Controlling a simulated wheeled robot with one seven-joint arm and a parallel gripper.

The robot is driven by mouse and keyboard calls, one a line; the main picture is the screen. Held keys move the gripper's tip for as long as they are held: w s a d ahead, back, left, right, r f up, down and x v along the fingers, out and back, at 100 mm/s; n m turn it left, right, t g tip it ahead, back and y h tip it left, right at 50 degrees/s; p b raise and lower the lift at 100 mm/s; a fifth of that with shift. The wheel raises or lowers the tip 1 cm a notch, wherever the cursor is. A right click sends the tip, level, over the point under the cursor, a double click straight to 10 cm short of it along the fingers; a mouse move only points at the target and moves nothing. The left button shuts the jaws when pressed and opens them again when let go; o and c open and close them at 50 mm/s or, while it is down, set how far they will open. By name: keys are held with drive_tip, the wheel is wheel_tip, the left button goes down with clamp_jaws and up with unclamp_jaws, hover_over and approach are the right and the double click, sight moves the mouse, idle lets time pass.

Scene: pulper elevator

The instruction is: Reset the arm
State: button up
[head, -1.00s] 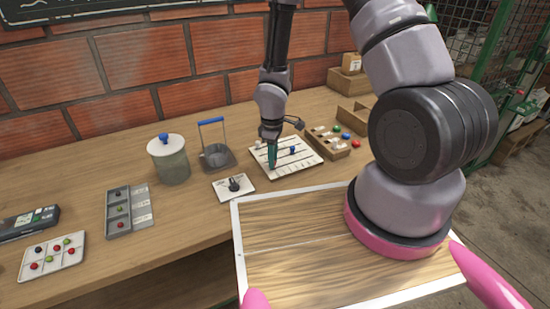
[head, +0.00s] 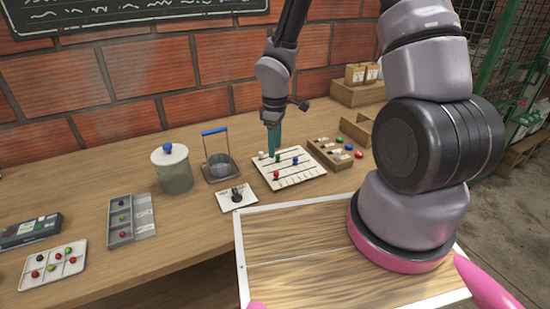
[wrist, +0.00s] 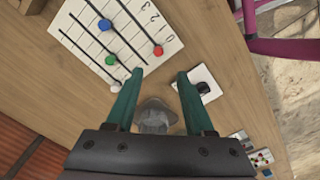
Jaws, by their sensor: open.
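My gripper (head: 274,140) hangs over the workbench (head: 90,185), above the back edge of the white slotted board (head: 300,180). Below the fingers in the wrist view is a grey rounded thing (wrist: 155,117), partly hidden by the gripper body.
A wooden ball rack (head: 330,155) is right of the board.

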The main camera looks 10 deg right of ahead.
drive_tip(key=shift+r, duration=0.7)
drive_tip(key=shift+r, duration=0.1)
drive_tip(key=d+r+m+t, duration=0.1)
drive_tip(key=d+r+m, duration=0.2)
drive_tip(key=r, duration=0.4)
drive_tip(key=s+d+r+m+t, duration=0.1)
drive_tip(key=d+r+m, duration=0.15)
drive_tip(key=r, duration=0.45)
drive_tip(key=d+r+m+t, duration=0.1)
drive_tip(key=d+r+m, duration=0.2)
drive_tip(key=r, duration=0.3)
drive_tip(key=s+d+r+m+t+y, duration=0.2)
drive_tip(key=s+r+m+t, duration=0.2)
drive_tip(key=s+r+m, duration=0.3)
drive_tip(key=s+r, duration=0.5)
drive_tip(key=r, duration=0.3)
drive_tip(key=shift+s+d+r+m, duration=0.2)
drive_tip(key=shift+s+m, duration=0.15)
